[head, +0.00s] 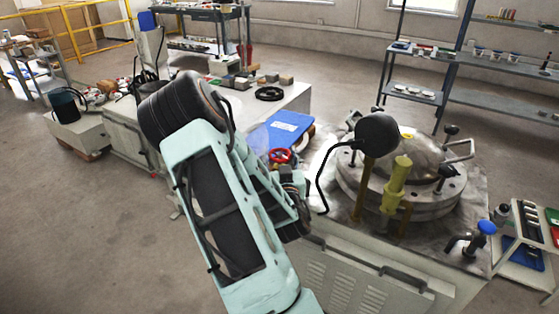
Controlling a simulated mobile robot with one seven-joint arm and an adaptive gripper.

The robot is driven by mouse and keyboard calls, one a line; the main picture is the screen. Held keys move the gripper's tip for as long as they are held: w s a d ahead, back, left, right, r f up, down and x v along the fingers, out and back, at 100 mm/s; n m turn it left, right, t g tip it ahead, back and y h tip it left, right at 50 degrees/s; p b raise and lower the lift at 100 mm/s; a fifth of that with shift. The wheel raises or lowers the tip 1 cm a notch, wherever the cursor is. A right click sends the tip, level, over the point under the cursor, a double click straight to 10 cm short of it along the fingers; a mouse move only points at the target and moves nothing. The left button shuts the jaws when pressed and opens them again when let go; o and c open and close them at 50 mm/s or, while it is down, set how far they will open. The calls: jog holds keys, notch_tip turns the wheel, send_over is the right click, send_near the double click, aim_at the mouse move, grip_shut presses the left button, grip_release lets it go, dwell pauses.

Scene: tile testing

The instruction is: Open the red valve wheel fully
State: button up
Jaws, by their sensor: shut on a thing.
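The red valve wheel (280,155) shows in the head view just right of my arm, in front of a blue folder on the bench. It is small here, and its lower part is partly covered. My gripper (291,178) is at the near side of the wheel, beside my teal arm link, and appears shut on its rim. The fingertips and the exact contact are too small and too covered to make out. How far the wheel is turned cannot be told.
A round metal vessel (411,169) with a yellow post (396,184) and a black lamp (376,135) stand to the right. A blue-topped tap (486,228) is at the bench's right end. The blue folder (289,130) lies behind the wheel.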

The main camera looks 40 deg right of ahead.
jog(key=n+t+y+b, duration=0.1)
jog(key=n+y, duration=0.1)
jog(key=y, duration=0.1)
jog(key=n+t+y+b, duration=0.1)
jog(key=n+y+b, duration=0.1)
jog(key=y, duration=0.1)
jog(key=shift+d, duration=0.2)
jog(key=shift+r+n+t+y+b, duration=0.1)
jog(key=shift+n+t+y+b, duration=0.25)
jog(key=shift+n+y, duration=0.85)
jog(key=shift+a+y, duration=0.1)
jog(key=shift+y, duration=0.3)
jog(key=shift+r, duration=0.15)
jog(key=o, duration=1.2)
jog(key=shift+s+f, duration=0.2)
jog(key=shift+s, duration=0.05)
jog(key=s, duration=1.1)
jog(key=shift+s, duration=0.2)
